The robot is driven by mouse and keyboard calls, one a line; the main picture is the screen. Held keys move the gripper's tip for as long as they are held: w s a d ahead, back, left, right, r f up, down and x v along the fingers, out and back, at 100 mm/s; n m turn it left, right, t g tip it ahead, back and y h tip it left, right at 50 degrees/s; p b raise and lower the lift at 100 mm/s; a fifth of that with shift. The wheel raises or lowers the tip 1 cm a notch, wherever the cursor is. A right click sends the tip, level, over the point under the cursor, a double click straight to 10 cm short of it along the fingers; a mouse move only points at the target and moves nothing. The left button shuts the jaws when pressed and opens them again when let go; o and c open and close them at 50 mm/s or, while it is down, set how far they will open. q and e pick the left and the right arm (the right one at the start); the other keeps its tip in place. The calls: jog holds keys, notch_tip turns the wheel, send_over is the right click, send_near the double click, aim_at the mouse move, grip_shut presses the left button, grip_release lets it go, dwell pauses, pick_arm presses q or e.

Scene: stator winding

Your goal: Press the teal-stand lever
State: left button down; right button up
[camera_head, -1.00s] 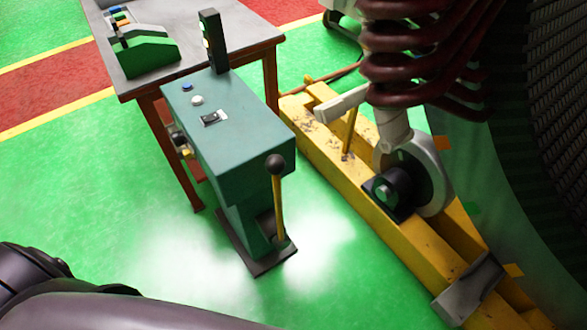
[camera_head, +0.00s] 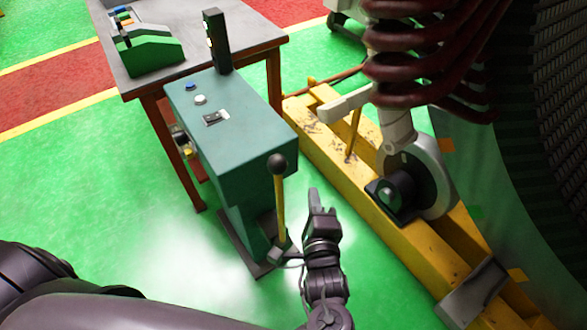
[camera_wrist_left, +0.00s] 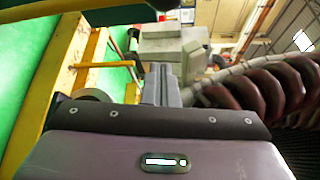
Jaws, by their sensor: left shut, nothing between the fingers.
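The teal stand (camera_head: 240,135) stands on the green floor in the middle of the head view. Its lever (camera_head: 279,205) has a yellow shaft and a black ball knob (camera_head: 277,164), and it stands nearly upright at the stand's front right. My left gripper (camera_head: 315,197) is shut and empty, just right of the lever and a little lower than the knob, apart from it in the picture. My right gripper is not in view.
A grey-topped table (camera_head: 190,55) with a green device (camera_head: 148,52) stands behind the stand. A yellow beam frame (camera_head: 350,190) runs along the right, beside the large round stator (camera_head: 530,160) and dark red coils (camera_head: 430,70). Green floor is clear in front.

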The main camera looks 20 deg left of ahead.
pick_arm(q)
jog(key=x, duration=1)
jog(key=s+a+p, duration=0.2)
jog(key=a, duration=0.1)
jog(key=shift+s+r, duration=0.25)
jog(key=shift+r, duration=0.1)
